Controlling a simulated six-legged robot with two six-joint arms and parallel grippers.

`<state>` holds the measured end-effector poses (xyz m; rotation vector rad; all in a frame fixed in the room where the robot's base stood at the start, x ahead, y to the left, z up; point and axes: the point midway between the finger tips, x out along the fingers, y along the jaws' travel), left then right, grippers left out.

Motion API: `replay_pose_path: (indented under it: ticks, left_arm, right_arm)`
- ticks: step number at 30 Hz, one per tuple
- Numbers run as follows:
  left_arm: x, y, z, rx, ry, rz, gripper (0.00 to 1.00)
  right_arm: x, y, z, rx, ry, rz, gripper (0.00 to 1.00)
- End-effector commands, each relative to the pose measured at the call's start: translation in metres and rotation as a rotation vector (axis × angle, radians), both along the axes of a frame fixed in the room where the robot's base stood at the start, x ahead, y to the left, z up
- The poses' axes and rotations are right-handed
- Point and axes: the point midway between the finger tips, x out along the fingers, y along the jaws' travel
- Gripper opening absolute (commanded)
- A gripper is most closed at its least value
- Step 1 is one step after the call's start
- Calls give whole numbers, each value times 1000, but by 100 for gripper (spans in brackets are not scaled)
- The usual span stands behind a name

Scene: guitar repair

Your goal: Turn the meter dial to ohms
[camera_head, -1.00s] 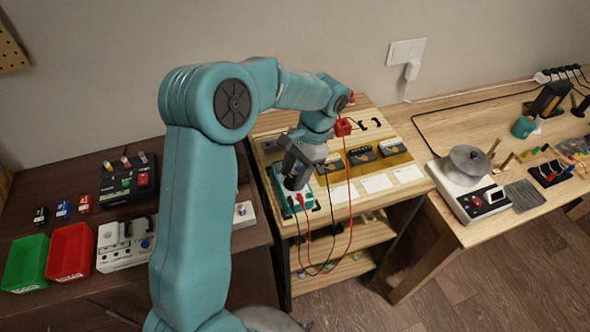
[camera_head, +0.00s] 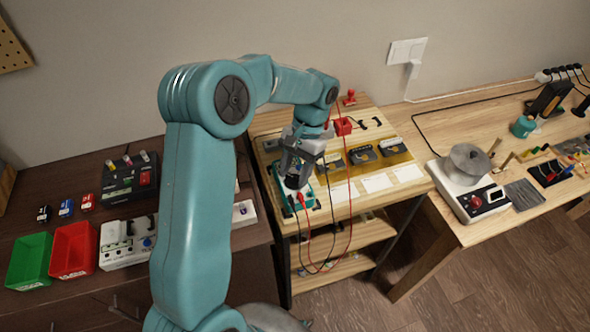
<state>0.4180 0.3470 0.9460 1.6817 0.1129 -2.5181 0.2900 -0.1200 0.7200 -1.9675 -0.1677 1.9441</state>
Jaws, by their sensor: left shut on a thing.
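The meter (camera_head: 286,203) is a teal-edged device lying at the front left of the light wooden bench, with red and black leads plugged in at its front end. My left gripper (camera_head: 293,182) points down over the meter and is shut at its dial. The dial itself is hidden behind the fingers, so its setting cannot be read. My left arm comes in large from the lower left and reaches over to the meter. My right gripper is not in view.
Several dark boxes (camera_head: 363,155) in a yellow tray and white cards (camera_head: 376,183) lie right of the meter. A red block (camera_head: 342,126) sits behind. Green (camera_head: 30,260) and red (camera_head: 73,249) bins stand on the dark bench at left.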

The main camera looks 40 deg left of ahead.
Motion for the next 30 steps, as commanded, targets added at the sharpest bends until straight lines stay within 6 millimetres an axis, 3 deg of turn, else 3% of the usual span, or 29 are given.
replay_pose_path:
  ticks: [2, 3, 4, 13, 17, 30]
  left_arm:
    - [0, 0, 0, 1, -1, 0, 17]
    - [0, 0, 0, 1, -1, 0, 51]
    - [0, 0, 0, 1, -1, 0, 58]
    - [1, 0, 1, 1, -1, -1, 58]
    - [6, 1, 11, 1, -4, -1, 58]
    - [46, 6, 113, 2, -5, 0, 58]
  right_arm:
    - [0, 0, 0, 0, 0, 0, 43]
    - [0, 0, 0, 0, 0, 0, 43]
    - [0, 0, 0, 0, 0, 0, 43]
    - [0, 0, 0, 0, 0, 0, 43]
    - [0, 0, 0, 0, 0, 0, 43]
    - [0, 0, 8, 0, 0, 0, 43]
